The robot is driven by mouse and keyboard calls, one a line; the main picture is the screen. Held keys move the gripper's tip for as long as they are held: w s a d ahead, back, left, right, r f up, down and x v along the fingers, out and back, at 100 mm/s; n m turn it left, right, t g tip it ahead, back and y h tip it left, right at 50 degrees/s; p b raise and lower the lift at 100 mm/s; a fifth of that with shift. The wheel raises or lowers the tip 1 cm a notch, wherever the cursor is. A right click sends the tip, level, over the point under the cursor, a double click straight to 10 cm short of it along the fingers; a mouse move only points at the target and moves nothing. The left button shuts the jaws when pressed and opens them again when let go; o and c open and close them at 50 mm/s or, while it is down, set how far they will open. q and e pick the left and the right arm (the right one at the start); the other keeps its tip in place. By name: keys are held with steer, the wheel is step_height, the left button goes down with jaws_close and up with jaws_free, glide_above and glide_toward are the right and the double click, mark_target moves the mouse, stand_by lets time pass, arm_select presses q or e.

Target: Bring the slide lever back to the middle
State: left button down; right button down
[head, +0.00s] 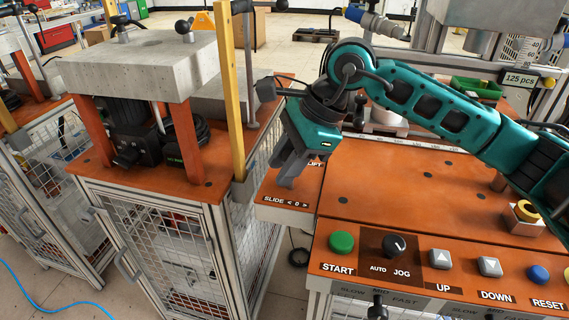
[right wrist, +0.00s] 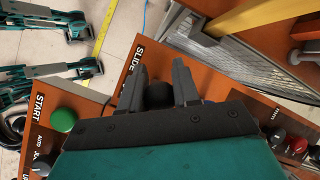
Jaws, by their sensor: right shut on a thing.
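The slide lever's dark round knob (right wrist: 158,95) shows between the two fingers of my right gripper (right wrist: 160,88) in the right wrist view. The right gripper (head: 287,180) is shut on it. In the head view the gripper reaches down just behind the printed SLIDE label (head: 286,201), and it hides the knob. The lever's shaft and slot are hidden, so I cannot tell how far it is off the middle. The SLIDE label (right wrist: 138,62) also shows beside the fingers in the right wrist view. My left gripper is in neither view.
The orange panel holds a green START button (head: 341,243), an AUTO/JOG knob (head: 394,246), UP and DOWN buttons and a blue RESET button (head: 538,274). A yellow post (head: 231,90) and a wire-mesh guard (head: 160,240) stand left of the gripper.

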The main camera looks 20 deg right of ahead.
steer(key=shift+a+r, duration=0.1)
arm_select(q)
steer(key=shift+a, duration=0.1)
arm_select(e)
steer(key=c, duration=0.8)
jaws_free()
arm_select(q)
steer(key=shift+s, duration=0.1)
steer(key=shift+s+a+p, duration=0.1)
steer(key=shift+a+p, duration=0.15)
steer(key=shift+p, duration=0.35)
arm_select(e)
steer(key=shift+v, duration=6.45)
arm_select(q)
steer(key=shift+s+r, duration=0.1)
